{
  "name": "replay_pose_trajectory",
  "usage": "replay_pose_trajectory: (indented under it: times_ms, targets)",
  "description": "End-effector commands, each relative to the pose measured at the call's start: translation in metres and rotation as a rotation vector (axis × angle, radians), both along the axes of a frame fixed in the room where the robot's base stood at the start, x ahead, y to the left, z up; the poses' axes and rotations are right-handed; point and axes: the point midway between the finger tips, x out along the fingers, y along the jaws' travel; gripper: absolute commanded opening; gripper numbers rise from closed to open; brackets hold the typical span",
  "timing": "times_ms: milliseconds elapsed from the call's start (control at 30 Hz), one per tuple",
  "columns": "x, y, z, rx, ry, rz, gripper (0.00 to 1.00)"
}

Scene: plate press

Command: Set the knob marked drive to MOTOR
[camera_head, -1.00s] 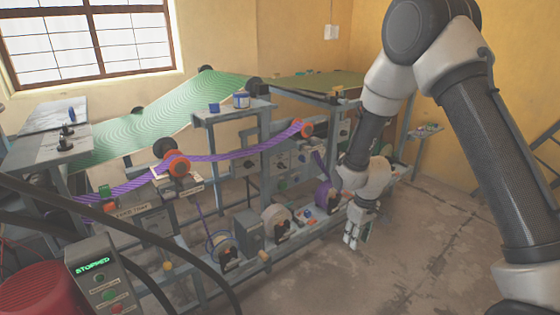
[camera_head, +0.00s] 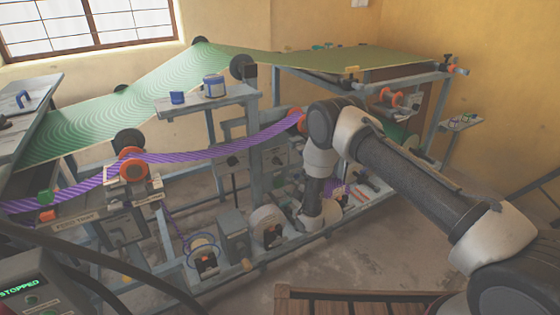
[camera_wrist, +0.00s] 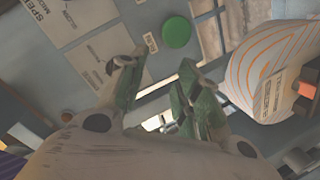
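My gripper (camera_wrist: 160,92) has green-tipped fingers standing apart, with nothing seen between them but background. In the wrist view a grey control panel (camera_wrist: 62,72) with pale label plates, one starting "SPE", lies beyond the left finger. A round green button (camera_wrist: 176,32) is above and between the fingers. A small dark shape beside the left fingertip may be a knob, but I cannot tell. No marking "drive" or "MOTOR" is readable in either view. In the head view my arm hangs in front of the machine's lower middle, and the fingers are not clear there.
A striped roll (camera_wrist: 262,72) is close on the right in the wrist view. In the head view a purple band (camera_head: 215,155) runs over an orange roller (camera_head: 132,165). A box reads STOPPED (camera_head: 20,287). A wooden slatted piece (camera_head: 360,296) stands at the front.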

Motion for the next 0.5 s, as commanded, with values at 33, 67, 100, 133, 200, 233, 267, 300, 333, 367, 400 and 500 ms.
replay_pose_trajectory:
  times_ms: [33, 67, 100, 133, 200, 233, 267, 300, 333, 367, 400, 500]
  targets:
    - [0.004, 0.003, 0.013, 0.009, -0.059, 0.006, 0.33]
    - [0.006, 0.004, 0.021, 0.015, -0.095, 0.01, 0.33]
    - [0.007, 0.005, 0.03, 0.018, -0.139, 0.014, 0.33]
    - [0.007, 0.005, 0.036, 0.02, -0.168, 0.016, 0.33]
    - [0.008, 0.006, 0.048, 0.022, -0.227, 0.019, 0.33]
    - [0.008, 0.006, 0.052, 0.019, -0.249, 0.021, 0.33]
    - [0.008, 0.006, 0.055, 0.019, -0.268, 0.021, 0.33]
    - [0.009, 0.007, 0.059, 0.012, -0.29, 0.022, 0.33]
    - [0.01, 0.007, 0.06, 0.007, -0.299, 0.023, 0.33]
    - [0.012, 0.008, 0.06, 0.0, -0.302, 0.024, 0.33]
    - [0.015, 0.011, 0.06, -0.004, -0.305, 0.024, 0.33]
    - [0.027, 0.019, 0.06, -0.005, -0.306, 0.025, 0.33]
